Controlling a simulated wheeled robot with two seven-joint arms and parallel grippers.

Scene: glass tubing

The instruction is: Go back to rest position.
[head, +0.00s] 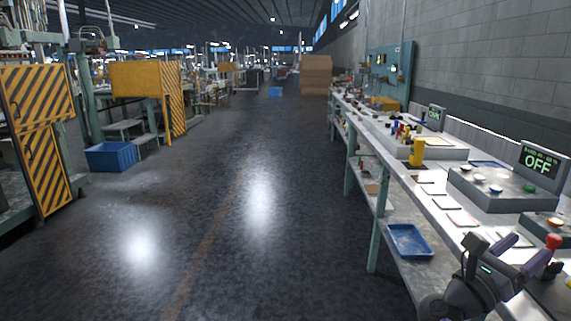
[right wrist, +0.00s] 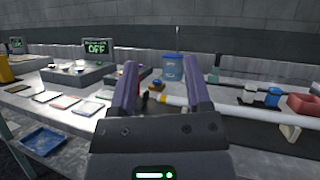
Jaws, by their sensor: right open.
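My right gripper (head: 530,246) is at the lower right of the head view, over the near end of the workbench (head: 432,192). In the right wrist view its two purple fingers (right wrist: 160,66) stand wide apart with nothing held between them. A long pale tube (right wrist: 240,110) with a yellow band near its left end lies beyond the fingers and runs to the right. Part of it is hidden behind the right finger. My left gripper is not in view.
A grey box with an OFF display (head: 541,161) stands on the bench. A blue tray (head: 408,241) sits on the lower shelf. A blue container (right wrist: 173,68) and a red bin (right wrist: 303,106) stand on the bench. The aisle floor (head: 220,220) left of the bench is clear.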

